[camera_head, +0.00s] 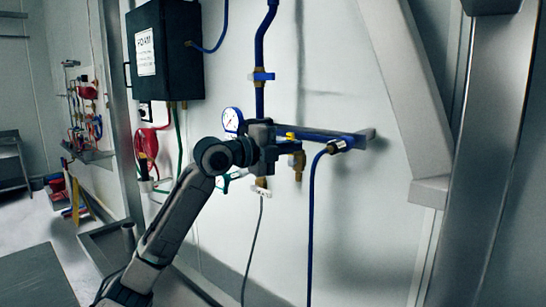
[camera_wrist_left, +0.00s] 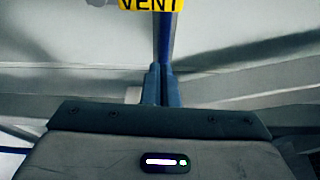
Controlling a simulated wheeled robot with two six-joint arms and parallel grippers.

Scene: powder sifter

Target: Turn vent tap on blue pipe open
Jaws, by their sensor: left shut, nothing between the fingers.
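The blue pipe (camera_head: 259,98) comes down the white wall and meets a horizontal blue pipe section (camera_head: 330,136). My left gripper (camera_head: 268,147) is in front of this junction and covers part of it; its fingertips are hard to make out there. A small yellow part (camera_head: 290,136) and a brass fitting (camera_head: 298,162) show just right of the gripper. In the left wrist view, the fingers (camera_wrist_left: 162,84) are shut and empty, below a yellow VENT tag (camera_wrist_left: 152,4). The tap handle itself is not clearly visible. My right gripper is not in view.
A round gauge (camera_head: 231,119) is just left of the gripper. A blue hose (camera_head: 312,215) and a thin grey cable (camera_head: 253,240) hang below. A black box (camera_head: 164,52) is on the wall at left. A metal post (camera_head: 490,150) stands at right.

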